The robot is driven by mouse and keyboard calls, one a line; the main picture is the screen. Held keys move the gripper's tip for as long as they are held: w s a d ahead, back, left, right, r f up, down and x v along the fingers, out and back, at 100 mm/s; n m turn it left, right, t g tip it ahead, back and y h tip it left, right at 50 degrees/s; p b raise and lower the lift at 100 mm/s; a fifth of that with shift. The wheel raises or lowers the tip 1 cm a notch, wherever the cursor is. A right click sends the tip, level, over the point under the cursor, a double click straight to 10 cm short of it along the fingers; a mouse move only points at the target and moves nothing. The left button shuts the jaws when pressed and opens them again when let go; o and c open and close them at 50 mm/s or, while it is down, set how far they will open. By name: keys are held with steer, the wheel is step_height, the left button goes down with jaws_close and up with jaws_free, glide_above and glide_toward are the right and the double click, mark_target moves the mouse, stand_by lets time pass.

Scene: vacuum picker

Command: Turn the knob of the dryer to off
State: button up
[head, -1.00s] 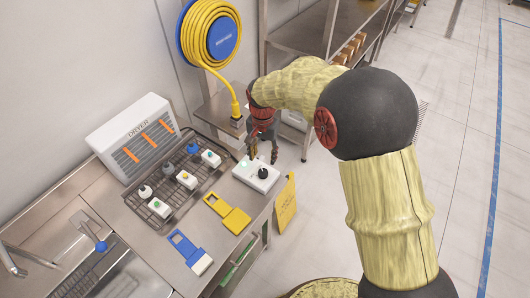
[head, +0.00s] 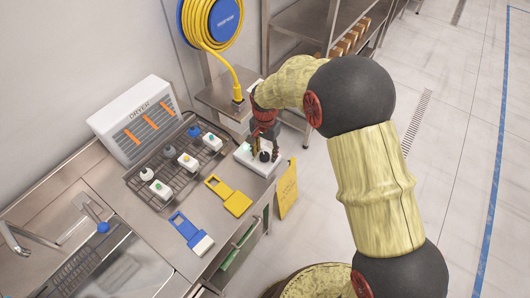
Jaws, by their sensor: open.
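The dryer (head: 133,126) is a white box with a slatted front and orange strips, standing against the wall at the left of the counter. A white control box (head: 263,168) sits at the counter's right end, with a dark knob (head: 264,156) on top and a small green light at its left. My gripper (head: 262,150) points down over this box, its open fingers close to the knob. The fingers partly hide the knob, and I cannot tell whether they touch it or which way it is set.
A wire rack (head: 190,155) holds several small bottles. A yellow scraper (head: 228,195) and a blue brush (head: 191,233) lie on the steel counter. A yellow hose reel (head: 212,28) hangs on the wall. A sink is at lower left.

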steer(key=c, duration=0.3)
steer(key=c, duration=0.8)
steer(key=shift+c, duration=0.3)
steer(key=shift+n, duration=0.4)
steer(key=n+p, duration=0.1)
steer(key=n, duration=0.1)
steer(key=shift+r+n, duration=0.1)
steer(key=shift+n, duration=0.3)
steer(key=n+p, duration=0.1)
steer(key=n, duration=0.2)
steer(key=shift+a+n, duration=0.1)
steer(key=shift+n, duration=0.2)
steer(key=n+p, duration=0.1)
steer(key=n, duration=0.5)
steer(key=shift+a+n, duration=0.1)
steer(key=shift+n, duration=0.2)
